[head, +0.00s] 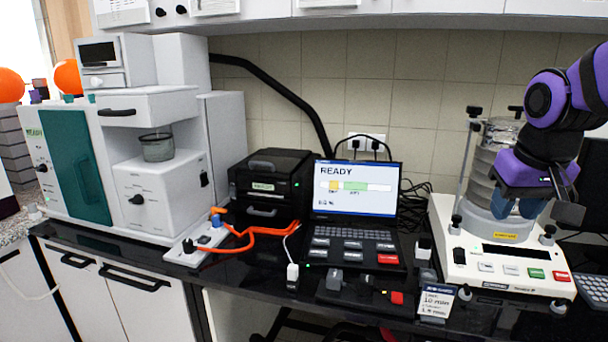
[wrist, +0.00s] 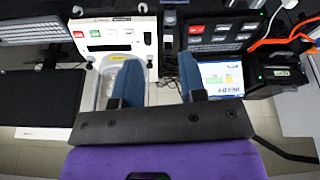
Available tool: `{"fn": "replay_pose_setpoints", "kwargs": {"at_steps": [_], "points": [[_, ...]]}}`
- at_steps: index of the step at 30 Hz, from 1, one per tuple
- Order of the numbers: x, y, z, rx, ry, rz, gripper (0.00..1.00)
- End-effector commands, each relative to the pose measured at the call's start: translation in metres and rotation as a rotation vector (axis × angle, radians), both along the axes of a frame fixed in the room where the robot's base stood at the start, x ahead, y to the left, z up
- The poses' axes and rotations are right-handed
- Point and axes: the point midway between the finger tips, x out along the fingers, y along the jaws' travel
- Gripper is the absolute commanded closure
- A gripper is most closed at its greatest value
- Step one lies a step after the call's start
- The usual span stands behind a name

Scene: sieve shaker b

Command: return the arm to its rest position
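My gripper (head: 515,207) hangs at the right in the head view, in front of the upper part of the sieve shaker (head: 497,262). Its two blue fingers point down. In the wrist view my gripper (wrist: 160,70) has its fingers well apart with nothing between them, so it is open and empty. The shaker's clear sieve stack (head: 490,165) is partly hidden behind my arm and gripper. In the wrist view the shaker's white base (wrist: 118,38) lies past the left finger. I cannot tell whether the gripper touches the stack.
A laptop (head: 355,188) reading READY stands mid-counter, with a black printer-like box (head: 268,185) to its left. A large white machine (head: 150,150) with a mesh cup fills the left. Orange cable (head: 248,236) crosses the counter. White cabinets (head: 440,8) hang above. A keyboard (head: 594,291) lies right.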

Motion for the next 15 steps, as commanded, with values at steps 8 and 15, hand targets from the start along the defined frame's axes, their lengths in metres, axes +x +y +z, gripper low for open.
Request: {"fn": "replay_pose_setpoints", "kwargs": {"at_steps": [8, 15], "points": [[-0.077, 0.02, 0.018, 0.017, -0.094, 0.058, 0.62], [-0.121, 0.028, 0.018, 0.036, -0.146, 0.094, 0.62]]}}
